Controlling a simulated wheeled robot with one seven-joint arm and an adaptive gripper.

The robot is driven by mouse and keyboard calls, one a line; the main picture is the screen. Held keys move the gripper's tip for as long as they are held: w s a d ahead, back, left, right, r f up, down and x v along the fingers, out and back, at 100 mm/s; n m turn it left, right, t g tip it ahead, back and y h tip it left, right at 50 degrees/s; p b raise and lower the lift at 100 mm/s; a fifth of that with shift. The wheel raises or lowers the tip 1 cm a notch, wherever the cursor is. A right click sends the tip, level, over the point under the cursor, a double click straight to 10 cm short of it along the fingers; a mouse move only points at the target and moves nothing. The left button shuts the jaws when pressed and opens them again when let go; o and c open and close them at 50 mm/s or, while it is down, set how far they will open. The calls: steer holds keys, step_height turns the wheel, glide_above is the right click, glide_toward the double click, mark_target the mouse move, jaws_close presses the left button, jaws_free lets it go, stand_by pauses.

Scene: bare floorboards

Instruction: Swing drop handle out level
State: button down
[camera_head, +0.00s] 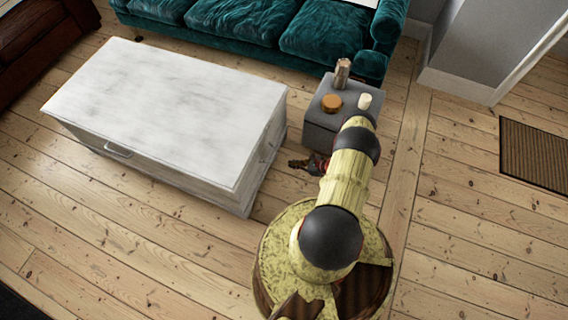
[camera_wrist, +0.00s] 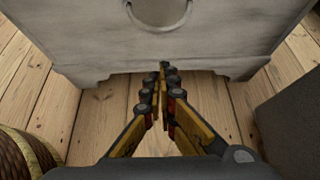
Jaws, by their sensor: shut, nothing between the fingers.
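A whitewashed chest (camera_head: 165,105) stands on the floorboards, left of my arm in the head view. Its near end fills the top of the wrist view (camera_wrist: 95,50), with a drop handle (camera_wrist: 157,31), a pale ring hanging down against the panel and cut off at the top. This end handle shows only faintly in the head view (camera_head: 268,152). Another handle (camera_head: 117,150) is on the chest's long side. My gripper (camera_wrist: 163,68) is shut and empty, pointing at the chest end below the handle; it appears apart from the handle. In the head view, my gripper (camera_head: 296,163) is beside the chest's right end.
A grey side table (camera_head: 318,117) stands close to the right of the chest end, bearing an orange round object (camera_head: 332,103), a cream candle (camera_head: 364,101) and a brown vase (camera_head: 342,72). A teal sofa (camera_head: 240,22) is behind. Floor at the right is clear up to a brown mat (camera_head: 535,153).

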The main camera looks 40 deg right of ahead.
steer(key=b+x, duration=0.4)
steer(key=x, duration=0.6)
steer(key=shift+s+r, duration=0.15)
steer(key=shift+r, duration=0.85)
steer(key=shift+s+r, duration=0.2)
steer(key=shift+r, duration=0.8)
